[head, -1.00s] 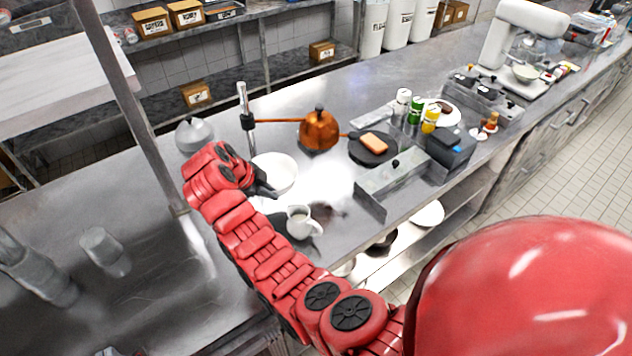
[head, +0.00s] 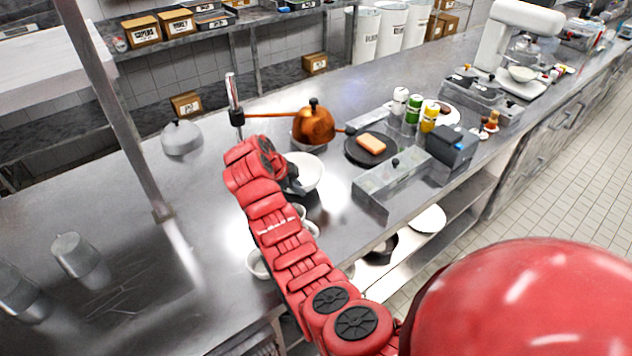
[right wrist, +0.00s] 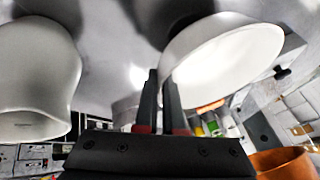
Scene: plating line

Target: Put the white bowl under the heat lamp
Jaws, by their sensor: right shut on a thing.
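The white bowl (head: 309,173) is in the head view, just in front of the copper heat lamp (head: 316,127) and to its lower left. My right gripper (head: 291,181) is shut on the bowl at its left side; the arm hides part of this. In the right wrist view the two fingers (right wrist: 169,95) are close together at the rim of the bowl (right wrist: 228,62). The lamp's copper shade (right wrist: 285,163) shows at the lower right there. The bowl seems to be off the counter, but its height is hard to judge. My left gripper is not in view.
The lamp's metal post (head: 235,105) stands left of the shade. A small white bowl (head: 258,264) is beside my arm. A grey dome lid (head: 182,138) stands at the left.

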